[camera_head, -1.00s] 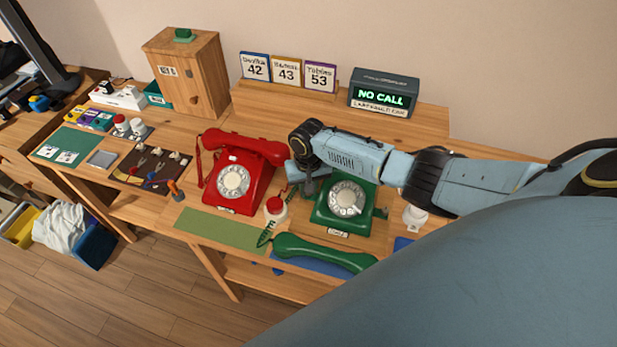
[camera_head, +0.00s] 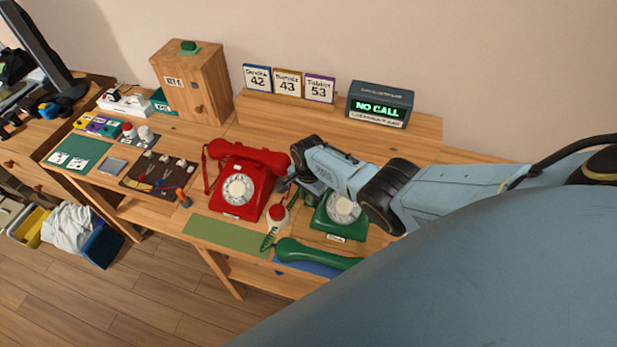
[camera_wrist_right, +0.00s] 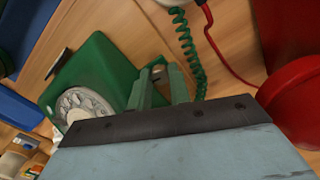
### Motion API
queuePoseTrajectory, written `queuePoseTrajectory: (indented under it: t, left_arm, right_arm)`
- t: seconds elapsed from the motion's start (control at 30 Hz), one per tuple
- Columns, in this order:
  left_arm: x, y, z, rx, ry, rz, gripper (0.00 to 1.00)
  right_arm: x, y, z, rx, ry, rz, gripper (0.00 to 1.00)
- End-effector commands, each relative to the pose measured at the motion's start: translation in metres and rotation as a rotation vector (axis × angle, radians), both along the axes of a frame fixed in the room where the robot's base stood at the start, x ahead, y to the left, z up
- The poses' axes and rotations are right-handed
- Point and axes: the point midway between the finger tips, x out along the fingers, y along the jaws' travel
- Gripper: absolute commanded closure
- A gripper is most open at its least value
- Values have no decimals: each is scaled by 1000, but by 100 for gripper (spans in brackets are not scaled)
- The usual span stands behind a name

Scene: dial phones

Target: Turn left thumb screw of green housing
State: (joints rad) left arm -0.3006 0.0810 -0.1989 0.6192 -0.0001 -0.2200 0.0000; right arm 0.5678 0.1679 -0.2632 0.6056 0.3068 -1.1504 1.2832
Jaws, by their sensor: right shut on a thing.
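The green phone housing (camera_head: 336,224) stands on the table with its dial (camera_head: 342,207) facing up; it also shows in the right wrist view (camera_wrist_right: 98,62). My right gripper (camera_head: 288,184) is at the left side of the housing. In the right wrist view my gripper's two fingers (camera_wrist_right: 160,78) reach to the housing's side and are shut on a small part there, at the place of the left thumb screw; the screw itself is mostly hidden between the fingers. The green handset (camera_head: 312,254) lies on a blue mat in front. My left gripper is not in view.
A red phone (camera_head: 241,182) stands close left of my right gripper. The green mat (camera_head: 225,234) is bare. A "NO CALL" display (camera_head: 379,105) stands behind.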

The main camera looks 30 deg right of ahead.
Motion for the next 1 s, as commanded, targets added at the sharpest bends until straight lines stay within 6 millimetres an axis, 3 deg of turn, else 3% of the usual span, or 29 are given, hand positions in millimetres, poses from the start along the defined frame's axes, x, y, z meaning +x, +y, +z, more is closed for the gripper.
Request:
queuePoseTrajectory:
  t: [1.0]
  left_arm:
    - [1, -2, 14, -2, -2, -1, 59]
  right_arm:
    - [1, 0, 1, 0, -3, -962, 100]
